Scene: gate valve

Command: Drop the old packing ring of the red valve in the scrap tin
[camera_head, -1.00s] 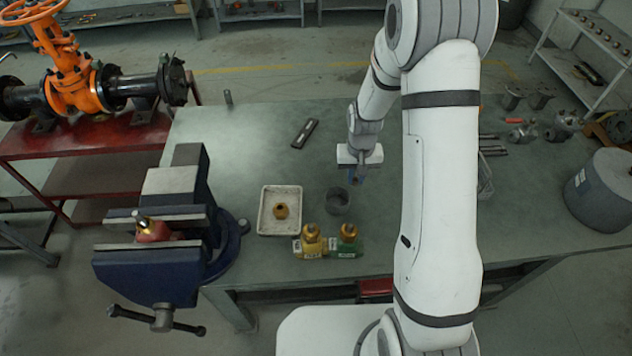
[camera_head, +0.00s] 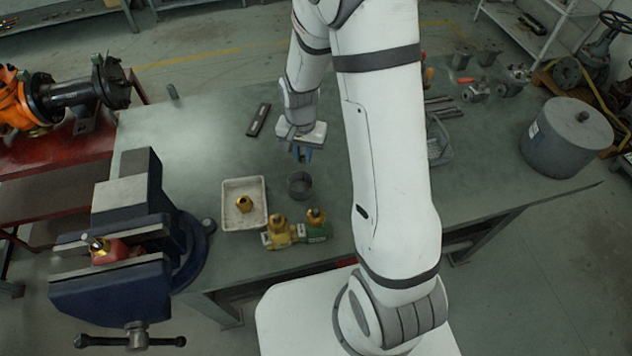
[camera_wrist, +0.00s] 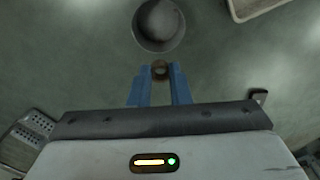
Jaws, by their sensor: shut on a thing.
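My gripper (camera_head: 303,156) is above the bench with its blue fingers pointing down. In the wrist view, the fingers (camera_wrist: 159,80) are shut on a small brownish packing ring (camera_wrist: 160,68) at their tips. The scrap tin (camera_head: 300,185), a grey open cup, stands on the bench just in front of the gripper in the head view. In the wrist view, the tin (camera_wrist: 160,26) is straight beyond the fingertips and looks empty; the ring is apart from it. The red valve (camera_head: 112,252) is clamped in the blue vise (camera_head: 125,283), its brass stem upward.
A white tray (camera_head: 229,222) with a brass nut (camera_head: 244,203) is left of the tin. A dark bar (camera_head: 259,119) lies behind. A grey cylinder (camera_head: 567,137) stands at right.

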